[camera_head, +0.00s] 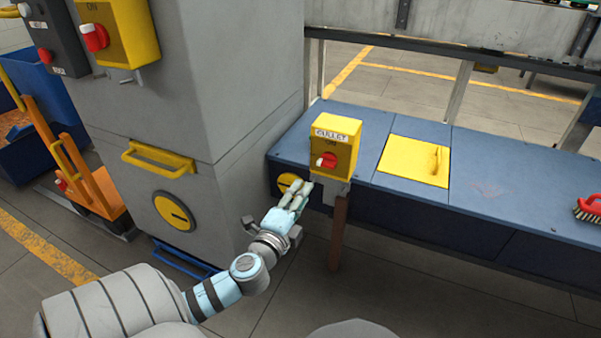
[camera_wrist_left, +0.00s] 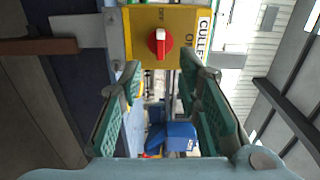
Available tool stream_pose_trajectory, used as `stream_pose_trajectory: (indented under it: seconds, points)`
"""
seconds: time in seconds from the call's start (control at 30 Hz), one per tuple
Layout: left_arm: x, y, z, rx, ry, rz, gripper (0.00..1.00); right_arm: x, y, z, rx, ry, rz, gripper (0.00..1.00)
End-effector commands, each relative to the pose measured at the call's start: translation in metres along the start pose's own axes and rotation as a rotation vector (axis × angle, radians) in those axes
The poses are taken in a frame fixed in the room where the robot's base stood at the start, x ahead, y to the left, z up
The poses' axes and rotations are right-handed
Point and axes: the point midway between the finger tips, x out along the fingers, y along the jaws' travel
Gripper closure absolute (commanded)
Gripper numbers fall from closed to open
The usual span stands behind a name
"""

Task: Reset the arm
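My left arm reaches in from the lower left in the head view. My left gripper (camera_head: 298,193) is just in front of and below the yellow CULLET switch box (camera_head: 333,148). In the left wrist view, the left gripper (camera_wrist_left: 165,80) has its two green-padded fingers apart with nothing between them. Beyond the fingertips is the yellow box (camera_wrist_left: 150,18) with its red knob (camera_wrist_left: 160,41); the box appears turned sideways there. The red knob also shows in the head view (camera_head: 327,160). I cannot see my right gripper in either view.
A blue bench (camera_head: 500,190) with a yellow hatch (camera_head: 414,162) runs right, with a red brush (camera_head: 587,208) on it. A grey cabinet (camera_head: 225,80) with a yellow handle (camera_head: 157,160) stands left. A brown post (camera_head: 338,235) stands under the box. Floor in front is open.

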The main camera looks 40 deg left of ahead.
Motion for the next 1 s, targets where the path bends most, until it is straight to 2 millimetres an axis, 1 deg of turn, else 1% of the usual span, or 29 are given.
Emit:
stream_pose_trajectory:
  seconds: [0.53, 0.57, 0.6, 0.63, 0.67, 0.7, 0.77, 0.8, 0.87, 0.9, 0.97, 1.0]
  points:
    - [-0.001, 0.000, 0.001, -0.006, -0.005, 0.001, 0.69, 0.000, 0.000, 0.000, 0.000, 0.000, 0.000, 0.60]
    - [-0.001, 0.002, 0.004, -0.022, -0.016, 0.009, 0.69, 0.000, 0.000, 0.000, 0.000, 0.000, 0.000, 0.60]
    - [-0.001, 0.009, 0.009, -0.060, -0.040, 0.035, 0.69, 0.000, 0.000, 0.000, 0.000, 0.000, 0.000, 0.60]
    - [-0.001, 0.019, 0.015, -0.098, -0.065, 0.068, 0.69, 0.000, 0.000, 0.000, 0.000, 0.000, 0.000, 0.60]
    - [-0.002, 0.033, 0.021, -0.147, -0.097, 0.112, 0.69, 0.000, 0.000, 0.000, 0.000, 0.000, 0.000, 0.60]
    - [-0.007, 0.057, 0.029, -0.227, -0.150, 0.186, 0.69, 0.000, 0.000, 0.000, 0.000, 0.000, 0.000, 0.60]
    - [-0.024, 0.106, 0.038, -0.368, -0.245, 0.326, 0.69, 0.000, 0.000, 0.000, 0.000, 0.000, 0.000, 0.60]
    - [-0.042, 0.141, 0.039, -0.463, -0.315, 0.431, 0.69, 0.000, 0.000, 0.000, 0.000, 0.000, 0.000, 0.60]
    - [-0.074, 0.192, 0.034, -0.598, -0.416, 0.584, 0.69, 0.000, 0.000, 0.000, 0.000, 0.000, 0.000, 0.60]
    - [-0.098, 0.222, 0.026, -0.679, -0.478, 0.682, 0.69, 0.000, 0.000, 0.000, 0.000, 0.000, 0.000, 0.60]
    - [-0.134, 0.258, 0.012, -0.783, -0.559, 0.813, 0.69, 0.000, 0.000, 0.000, 0.000, 0.000, 0.000, 0.60]
    - [-0.158, 0.278, -0.001, -0.847, -0.608, 0.896, 0.69, 0.000, 0.000, 0.000, 0.000, 0.000, 0.000, 0.60]
